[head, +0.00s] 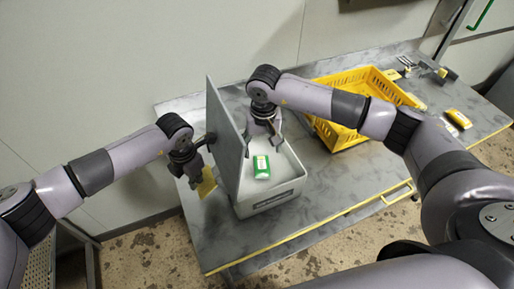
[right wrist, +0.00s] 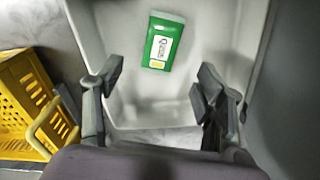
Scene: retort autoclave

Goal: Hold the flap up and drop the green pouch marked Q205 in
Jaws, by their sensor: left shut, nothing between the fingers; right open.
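A white-grey box (head: 272,203) stands on the metal table with its grey flap (head: 226,135) raised upright along the left side. The green pouch (head: 261,167) with a white label lies inside on the box floor; it also shows in the right wrist view (right wrist: 161,43). Its label begins with Q; the rest is too small to read surely. My right gripper (head: 264,146) is open and empty above the box interior, apart from the pouch. My left gripper (head: 195,180) is shut and empty on the outer left side of the flap; whether it touches the flap is unclear.
A yellow crate (head: 322,127) stands right of the box, behind my right arm. A yellow-and-white pouch (head: 458,118) lies at the table's right. Small items lie at the far right corner. The table front (head: 330,215) is clear. A yellow patch (head: 207,183) shows beside my left gripper.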

